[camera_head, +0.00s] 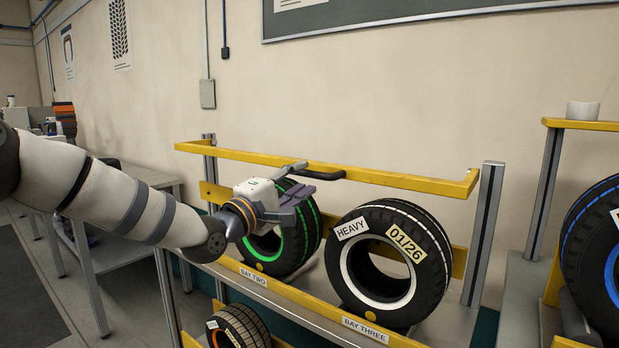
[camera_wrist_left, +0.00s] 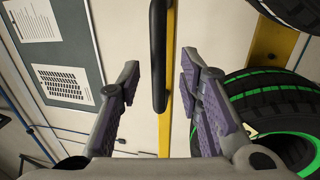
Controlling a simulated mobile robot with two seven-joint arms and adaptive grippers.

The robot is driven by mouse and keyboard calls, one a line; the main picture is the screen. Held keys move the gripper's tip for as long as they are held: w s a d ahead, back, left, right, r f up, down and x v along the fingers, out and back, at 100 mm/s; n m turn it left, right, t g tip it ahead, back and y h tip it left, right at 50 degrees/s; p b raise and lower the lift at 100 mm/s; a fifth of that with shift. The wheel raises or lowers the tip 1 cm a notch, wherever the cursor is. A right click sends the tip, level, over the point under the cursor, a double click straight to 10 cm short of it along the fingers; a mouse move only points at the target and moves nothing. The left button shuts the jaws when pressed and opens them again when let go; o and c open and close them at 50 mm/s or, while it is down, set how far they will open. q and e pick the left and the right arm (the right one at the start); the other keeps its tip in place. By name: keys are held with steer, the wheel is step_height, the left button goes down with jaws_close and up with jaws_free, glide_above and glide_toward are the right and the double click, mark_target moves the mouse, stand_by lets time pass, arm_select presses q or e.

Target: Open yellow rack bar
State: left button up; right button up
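The yellow rack bar (camera_head: 400,180) runs across the front top of the tyre rack, with its ends bent back toward the posts. A black handle (camera_head: 325,170) is fixed along its middle. My left gripper (camera_head: 299,180) is just in front of the bar, by the left part of the handle. In the left wrist view its two purple-padded fingers (camera_wrist_left: 160,72) are spread wide. The black handle (camera_wrist_left: 158,40) and yellow bar (camera_wrist_left: 167,132) show between them, with clear gaps to both fingers. Contact is not visible. My right gripper is not in view.
Below the bar stand a green-striped tyre (camera_head: 310,232) and a white-striped tyre marked HEAVY (camera_head: 430,265). A smaller tyre (camera_head: 240,325) sits on the lower level.

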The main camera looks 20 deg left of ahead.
mark_target(305, 175)
arm_select(q)
steer(key=x, duration=0.2)
steer(key=shift+w+d, duration=0.1)
steer(key=shift+w, duration=0.3)
steer(key=shift+w+d+r, duration=0.1)
steer(key=shift+w+r, duration=0.1)
steer(key=shift+w, duration=0.05)
steer(key=shift+c, duration=0.3)
jaws_close()
